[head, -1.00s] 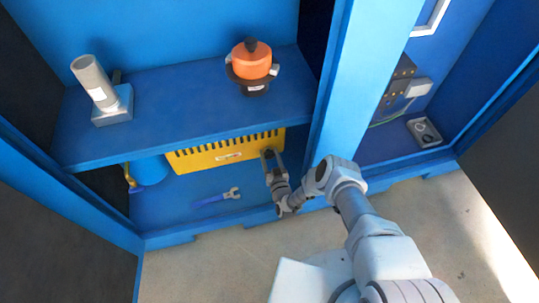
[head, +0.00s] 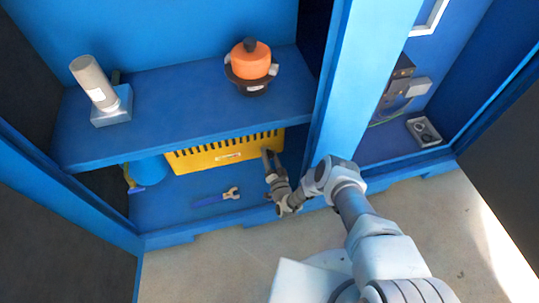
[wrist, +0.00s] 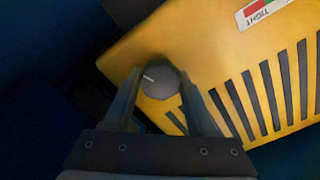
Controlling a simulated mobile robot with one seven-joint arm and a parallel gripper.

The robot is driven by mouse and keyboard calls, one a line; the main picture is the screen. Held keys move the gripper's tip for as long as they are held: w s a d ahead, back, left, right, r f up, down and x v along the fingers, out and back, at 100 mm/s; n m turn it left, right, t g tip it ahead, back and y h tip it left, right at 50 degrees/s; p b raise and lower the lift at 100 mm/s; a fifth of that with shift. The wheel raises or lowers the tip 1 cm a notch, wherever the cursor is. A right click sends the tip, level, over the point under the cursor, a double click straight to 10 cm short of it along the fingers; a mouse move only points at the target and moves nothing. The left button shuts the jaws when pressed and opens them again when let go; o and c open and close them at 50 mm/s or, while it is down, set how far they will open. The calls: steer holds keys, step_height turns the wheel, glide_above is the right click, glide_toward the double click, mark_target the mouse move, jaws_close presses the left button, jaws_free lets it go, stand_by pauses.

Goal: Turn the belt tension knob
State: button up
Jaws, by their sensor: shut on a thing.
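The belt tension knob (wrist: 158,80) is a small dark grey round knob with a white pointer line, on the face of a yellow slotted cover. The pointer line points to the upper left in the wrist view. My gripper (wrist: 160,86) has one finger on each side of the knob and is shut on it. The yellow cover (head: 215,155) stands on the lower level of the blue cabinet, and my gripper (head: 270,160) is at its right end in the head view. There the knob is too small or hidden to make out. A label reading TIGHT (wrist: 262,10), with red and green, is on the cover.
A blue-handled wrench (head: 215,198) lies on the cabinet floor. The blue shelf (head: 180,118) above carries an orange-topped device (head: 250,62) and a grey cylinder (head: 93,82). A blue post (head: 362,80) stands right of my gripper.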

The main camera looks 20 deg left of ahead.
stand_by(0.3)
steer(key=o, duration=1.4)
steer(key=shift+c, duration=0.2)
steer(key=shift+s+d, duration=0.15)
steer(key=shift+s, duration=0.05)
